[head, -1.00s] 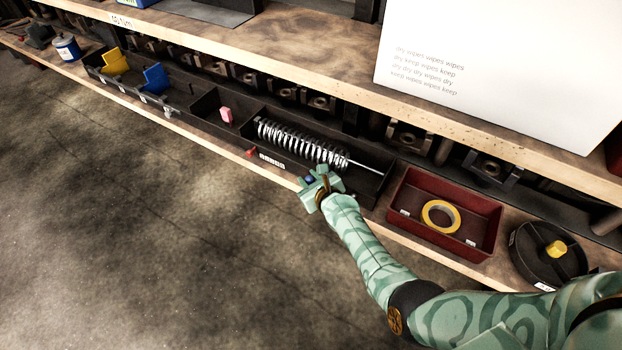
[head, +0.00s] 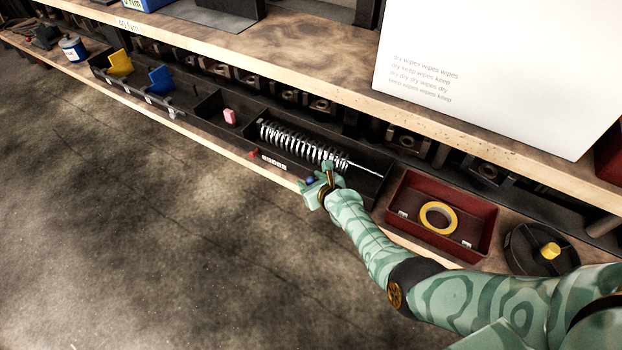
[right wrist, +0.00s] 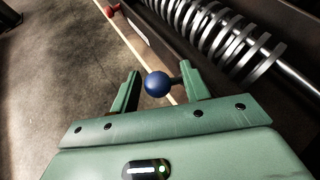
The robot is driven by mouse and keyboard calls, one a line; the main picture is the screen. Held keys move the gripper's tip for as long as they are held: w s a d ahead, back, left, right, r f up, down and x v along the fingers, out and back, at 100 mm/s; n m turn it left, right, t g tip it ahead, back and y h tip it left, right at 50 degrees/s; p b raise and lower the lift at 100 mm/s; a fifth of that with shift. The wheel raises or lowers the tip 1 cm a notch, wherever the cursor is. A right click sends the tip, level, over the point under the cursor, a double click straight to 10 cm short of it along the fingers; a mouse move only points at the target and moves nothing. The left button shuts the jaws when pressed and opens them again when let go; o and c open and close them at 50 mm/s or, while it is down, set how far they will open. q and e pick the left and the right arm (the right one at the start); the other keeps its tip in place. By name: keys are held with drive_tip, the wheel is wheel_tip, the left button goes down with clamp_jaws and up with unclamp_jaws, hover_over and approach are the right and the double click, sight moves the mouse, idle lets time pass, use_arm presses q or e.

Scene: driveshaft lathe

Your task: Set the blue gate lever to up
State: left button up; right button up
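The blue gate lever shows as a round blue knob (right wrist: 157,84) in the right wrist view; it is also a small blue spot (head: 309,180) in the head view. It sits at the front edge of the long dark tray, near the right end of the metal spring (head: 300,145). My right gripper (right wrist: 160,77) is open, with one finger on each side of the knob. A gap shows between the knob and the left finger; the right finger is close to its stem, and I cannot tell whether they touch. My left gripper is not in view.
A red knob (head: 252,154) stands further left on the tray's front. A red bin (head: 470,246) with yellow tape (head: 440,217) is to the right. The shelf with a white box (head: 500,75) overhangs behind. The floor in front is clear.

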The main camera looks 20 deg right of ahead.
drive_tip(key=shift+w+r, duration=0.1)
drive_tip(key=shift+r, duration=0.05)
drive_tip(key=shift+r, duration=0.2)
use_arm(q)
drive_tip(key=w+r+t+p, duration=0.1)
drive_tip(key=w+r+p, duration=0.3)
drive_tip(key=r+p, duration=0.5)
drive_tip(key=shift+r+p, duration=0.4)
drive_tip(key=shift+p, duration=0.5)
use_arm(e)
drive_tip(key=v, duration=1.6)
drive_tip(key=shift+s+f, duration=0.25)
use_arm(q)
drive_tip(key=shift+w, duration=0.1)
use_arm(e)
drive_tip(key=shift+a, duration=0.1)
